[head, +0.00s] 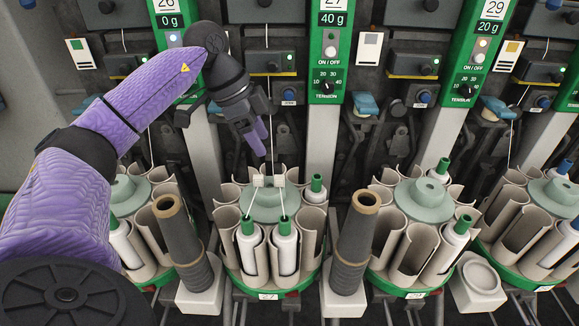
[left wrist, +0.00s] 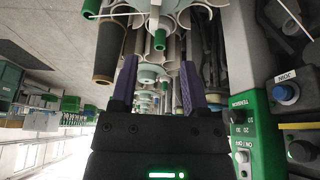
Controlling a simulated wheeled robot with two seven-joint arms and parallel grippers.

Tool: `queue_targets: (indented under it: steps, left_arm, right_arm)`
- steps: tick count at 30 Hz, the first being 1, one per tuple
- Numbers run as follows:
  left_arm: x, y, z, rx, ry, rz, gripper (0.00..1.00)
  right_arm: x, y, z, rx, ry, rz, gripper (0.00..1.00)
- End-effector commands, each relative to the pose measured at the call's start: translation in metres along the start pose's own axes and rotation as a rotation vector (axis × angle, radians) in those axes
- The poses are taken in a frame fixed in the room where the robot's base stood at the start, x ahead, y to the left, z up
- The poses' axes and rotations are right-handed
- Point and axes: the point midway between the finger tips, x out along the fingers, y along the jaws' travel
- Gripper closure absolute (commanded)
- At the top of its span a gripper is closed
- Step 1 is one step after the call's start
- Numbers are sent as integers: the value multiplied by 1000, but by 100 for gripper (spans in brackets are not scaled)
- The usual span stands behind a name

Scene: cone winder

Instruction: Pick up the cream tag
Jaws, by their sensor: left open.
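I cannot tell for sure which thing is the cream tag. A white card with a pale swatch (head: 369,49) is fixed on the dark machine face, right of the 40 g post. Two small off-white blocks (head: 258,181) (head: 279,181) sit on threads above the middle bobbin carousel. My left gripper (head: 260,138) is above and behind these blocks, pointing down, its purple fingers apart. In the left wrist view the gripper (left wrist: 158,98) is open, with nothing seen gripped between its fingers. My right gripper is not in view.
Green tension posts (head: 327,60) rise between the winding units. The middle carousel (head: 240,275) holds white bobbins with green tops. Dark upright cones (head: 352,240) stand on either side of it. Other cards show a green swatch (head: 79,53) and a yellowish swatch (head: 509,55).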

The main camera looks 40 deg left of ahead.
Motion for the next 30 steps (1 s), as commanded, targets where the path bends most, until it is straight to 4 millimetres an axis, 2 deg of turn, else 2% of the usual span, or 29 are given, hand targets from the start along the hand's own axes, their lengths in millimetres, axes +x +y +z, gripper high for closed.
queue_targets:
  steps: [1,3,8,12,19,27,30]
  left_arm:
    - [16,1,2,2,-1,6,41]
    - [31,1,2,3,0,7,41]
    - [56,4,2,5,1,6,41]
    - [85,7,3,5,2,8,41]
    - [86,7,1,6,4,3,41]
    - [86,7,1,7,5,3,98]
    - [86,7,1,7,5,3,100]
  right_arm:
    - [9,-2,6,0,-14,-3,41]
    - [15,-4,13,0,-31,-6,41]
    - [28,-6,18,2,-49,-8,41]
    - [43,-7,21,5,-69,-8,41]
    - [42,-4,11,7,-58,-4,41]
    - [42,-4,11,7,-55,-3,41]
    - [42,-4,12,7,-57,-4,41]
